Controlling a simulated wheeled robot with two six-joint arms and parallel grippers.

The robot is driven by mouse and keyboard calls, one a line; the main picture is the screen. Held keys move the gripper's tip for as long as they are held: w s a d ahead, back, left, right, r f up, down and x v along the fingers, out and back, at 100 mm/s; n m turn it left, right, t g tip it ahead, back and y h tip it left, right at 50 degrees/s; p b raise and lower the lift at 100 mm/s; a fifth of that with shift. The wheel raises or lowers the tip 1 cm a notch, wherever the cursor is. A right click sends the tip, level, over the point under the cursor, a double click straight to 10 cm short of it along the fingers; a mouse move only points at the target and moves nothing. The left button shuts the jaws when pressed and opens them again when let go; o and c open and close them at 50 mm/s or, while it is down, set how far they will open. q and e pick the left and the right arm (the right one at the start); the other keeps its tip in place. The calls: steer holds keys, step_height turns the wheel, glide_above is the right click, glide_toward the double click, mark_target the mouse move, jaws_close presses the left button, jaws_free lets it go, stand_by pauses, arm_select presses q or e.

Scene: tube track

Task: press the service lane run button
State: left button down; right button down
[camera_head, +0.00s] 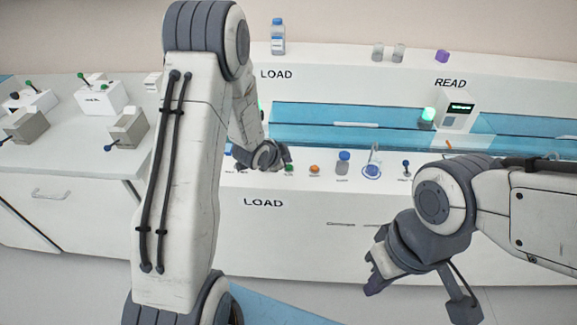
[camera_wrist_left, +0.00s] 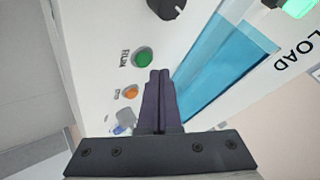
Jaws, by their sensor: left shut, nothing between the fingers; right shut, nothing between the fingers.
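The green run button (camera_head: 289,169) is on the front strip of the white service console, and it also shows in the left wrist view (camera_wrist_left: 144,57) with a RUN label beside it. My left gripper (camera_head: 287,160) is shut and empty, right by the green button. In the left wrist view its fingertips (camera_wrist_left: 160,74) appear just beside and below the button; I cannot tell how high they are above the panel. My right gripper (camera_head: 374,280) is shut and empty, low in front of the console, away from the buttons.
A black knob (camera_wrist_left: 167,7) is beyond the green button. A blue track (camera_head: 345,127) runs behind. A READ unit (camera_head: 458,108) stands at the right.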

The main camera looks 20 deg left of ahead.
arm_select(q)
steer(key=shift+f, duration=0.15)
stand_by(0.4)
steer(key=shift+f+b, duration=0.25)
steer(key=shift+b, duration=0.2)
